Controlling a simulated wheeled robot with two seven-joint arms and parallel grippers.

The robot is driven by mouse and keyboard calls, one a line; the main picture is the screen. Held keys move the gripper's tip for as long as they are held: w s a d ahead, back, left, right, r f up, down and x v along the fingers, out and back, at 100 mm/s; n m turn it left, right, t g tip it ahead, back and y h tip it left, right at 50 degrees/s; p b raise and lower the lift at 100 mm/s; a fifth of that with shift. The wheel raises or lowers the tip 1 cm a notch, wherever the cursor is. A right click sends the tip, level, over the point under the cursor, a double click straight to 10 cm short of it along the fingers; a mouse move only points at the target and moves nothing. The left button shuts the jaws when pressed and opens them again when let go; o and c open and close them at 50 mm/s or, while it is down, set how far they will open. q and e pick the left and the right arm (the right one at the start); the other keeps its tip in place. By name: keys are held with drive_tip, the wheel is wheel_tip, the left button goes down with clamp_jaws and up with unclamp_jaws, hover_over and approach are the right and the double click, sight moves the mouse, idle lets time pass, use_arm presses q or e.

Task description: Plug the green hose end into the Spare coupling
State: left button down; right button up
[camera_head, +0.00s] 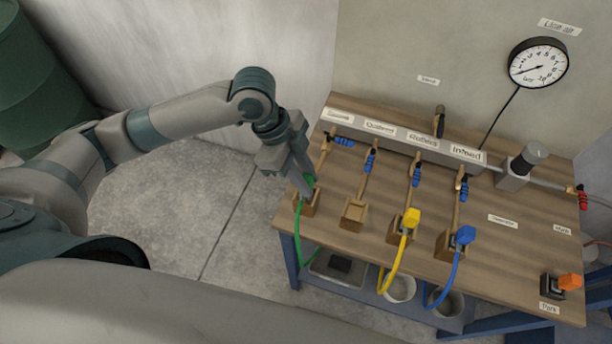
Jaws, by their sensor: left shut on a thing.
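The green hose end (309,181) is at the left end of the bench, at the leftmost brass-coloured coupling (311,203). My left gripper (304,188) is shut on it from above. The gripper hides part of it, so I cannot tell whether it is seated or just above the coupling. The green hose (299,236) hangs down over the front edge. The leftmost label (339,115) is too small to read surely. The second coupling (354,212) has no hose end in it. My right gripper is not in view.
A yellow hose end (412,217) and a blue hose end (465,235) stand at the two couplings further right. An orange plug (570,282) is at the right front. Blue-handled valves (370,161) line the manifold. A gauge (538,63) is on the wall.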

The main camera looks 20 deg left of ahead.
use_arm(q)
drive_tip(key=shift+f, duration=0.2)
drive_tip(key=shift+f, duration=0.1)
idle(0.5)
drive_tip(key=c, duration=1)
unclamp_jaws()
drive_tip(key=shift+p, duration=0.35)
drive_tip(key=shift+r, duration=0.3)
drive_tip(key=shift+r+p, duration=3.2)
drive_tip(key=shift+p, duration=0.6)
